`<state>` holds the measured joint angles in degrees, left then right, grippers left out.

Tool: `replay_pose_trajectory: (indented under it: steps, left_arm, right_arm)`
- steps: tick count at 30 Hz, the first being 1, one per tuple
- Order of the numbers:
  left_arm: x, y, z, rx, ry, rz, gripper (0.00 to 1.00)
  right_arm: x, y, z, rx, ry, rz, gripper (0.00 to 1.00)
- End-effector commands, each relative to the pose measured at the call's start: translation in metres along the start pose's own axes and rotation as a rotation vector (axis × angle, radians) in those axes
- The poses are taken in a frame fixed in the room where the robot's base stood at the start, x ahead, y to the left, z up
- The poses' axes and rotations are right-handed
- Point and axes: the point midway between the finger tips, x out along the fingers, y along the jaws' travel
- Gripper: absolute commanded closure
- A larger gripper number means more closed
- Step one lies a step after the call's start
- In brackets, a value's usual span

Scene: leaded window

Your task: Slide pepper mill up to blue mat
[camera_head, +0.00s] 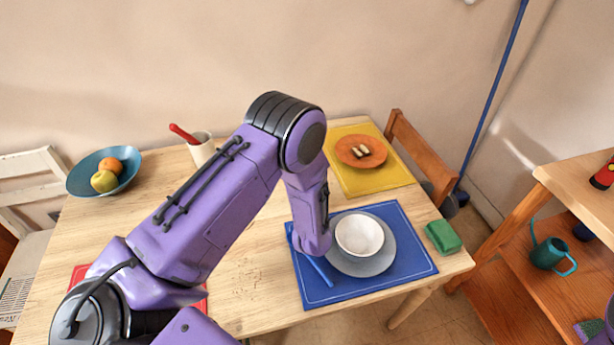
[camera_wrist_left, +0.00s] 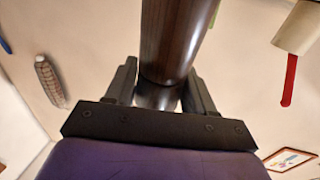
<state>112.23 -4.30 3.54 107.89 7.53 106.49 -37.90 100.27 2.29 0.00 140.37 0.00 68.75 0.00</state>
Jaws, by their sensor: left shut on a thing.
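The pepper mill (camera_wrist_left: 175,40) is dark brown, glossy wood and shows in the left wrist view, running up out of the top of the picture. My left gripper (camera_wrist_left: 160,92) has its two black fingers on either side of the mill's narrower neck and is shut on it. In the head view my purple left arm hides both the gripper and the mill, so the gap between mill and mat cannot be seen. The blue mat (camera_head: 425,262) lies at the table's front right, with my left forearm over its left part. My right gripper is not in view.
On the blue mat are a grey plate (camera_head: 372,265), a white bowl (camera_head: 360,236) and a blue utensil (camera_head: 318,270). A green cloth (camera_head: 443,237) lies right of it. Behind are a yellow mat (camera_head: 400,175), a utensil cup (camera_head: 203,150) and a fruit bowl (camera_head: 82,183).

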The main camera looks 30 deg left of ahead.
Motion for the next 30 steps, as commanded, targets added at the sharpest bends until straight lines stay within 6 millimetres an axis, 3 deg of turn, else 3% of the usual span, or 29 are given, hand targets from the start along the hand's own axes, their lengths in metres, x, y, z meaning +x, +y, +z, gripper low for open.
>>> replay_pose_trajectory:
  steps: [2, 3, 6, 17, 30]
  left_arm:
    - [0.0, 0.0, 0.0, -0.001, 0.001, -0.001, 0.83]
    - [0.0, 0.0, 0.0, -0.001, 0.001, 0.0, 0.43]
    - [0.0, 0.0, 0.0, -0.001, 0.001, 0.0, 0.16]
    - [-0.007, 0.001, 0.001, -0.001, 0.0, 0.002, 0.16]
    - [-0.092, 0.001, 0.002, 0.0, 0.0, 0.004, 0.16]
  right_arm:
    - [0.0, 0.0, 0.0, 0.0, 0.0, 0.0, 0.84]
    - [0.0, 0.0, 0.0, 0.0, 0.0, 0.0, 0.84]
    - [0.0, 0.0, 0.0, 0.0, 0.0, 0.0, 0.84]
    - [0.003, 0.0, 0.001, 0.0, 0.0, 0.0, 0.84]
    - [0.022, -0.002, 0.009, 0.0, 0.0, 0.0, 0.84]
